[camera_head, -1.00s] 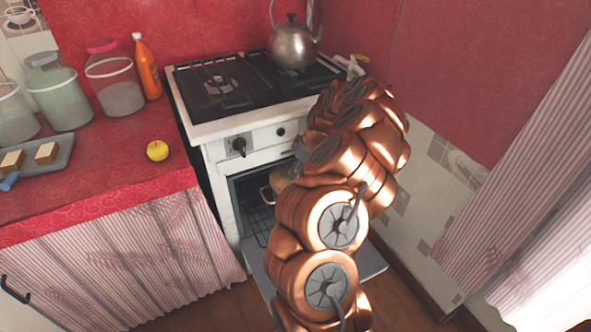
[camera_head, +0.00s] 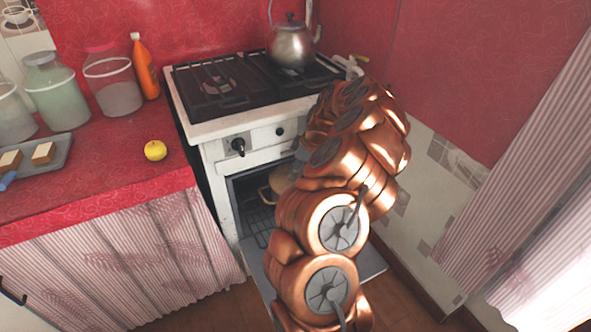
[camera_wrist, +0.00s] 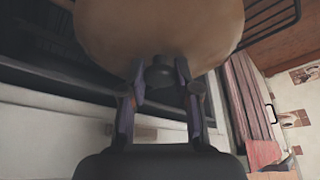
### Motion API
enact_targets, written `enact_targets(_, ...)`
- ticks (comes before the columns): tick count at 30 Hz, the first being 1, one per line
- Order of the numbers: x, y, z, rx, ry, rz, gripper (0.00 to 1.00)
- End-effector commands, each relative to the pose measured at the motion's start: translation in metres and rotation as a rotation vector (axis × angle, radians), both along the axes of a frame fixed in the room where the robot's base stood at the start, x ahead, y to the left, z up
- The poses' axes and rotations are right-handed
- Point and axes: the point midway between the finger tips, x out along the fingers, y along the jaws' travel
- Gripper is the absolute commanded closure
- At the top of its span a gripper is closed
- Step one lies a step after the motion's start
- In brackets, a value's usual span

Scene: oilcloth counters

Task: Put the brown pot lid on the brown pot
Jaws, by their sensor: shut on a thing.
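The brown pot lid (camera_wrist: 160,28) fills the top middle of the wrist view as a broad tan disc with a dark knob. My gripper (camera_wrist: 160,76) is shut on the knob, one finger on each side. I cannot tell whether the lid touches the pot.
The oven door (camera_head: 372,262) is folded down below my arm. A wire rack (camera_head: 258,222) shows inside the oven. A kettle (camera_head: 291,46) stands on the stove top. The red counter (camera_head: 110,185) at left holds jars, an orange bottle, a tray and a yellow apple (camera_head: 155,150).

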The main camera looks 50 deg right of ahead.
Motion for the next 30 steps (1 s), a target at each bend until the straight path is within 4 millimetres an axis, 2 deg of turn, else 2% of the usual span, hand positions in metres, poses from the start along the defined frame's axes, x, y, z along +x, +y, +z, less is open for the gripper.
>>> enact_targets(25,0.0000,0.0001,-0.0061,0.000,0.000,0.000,1.00)
enact_targets(26,-0.0001,0.0002,-0.0061,0.000,0.000,0.000,0.67)
enact_targets(30,-0.0001,0.0002,-0.0061,0.000,0.000,0.000,0.52)
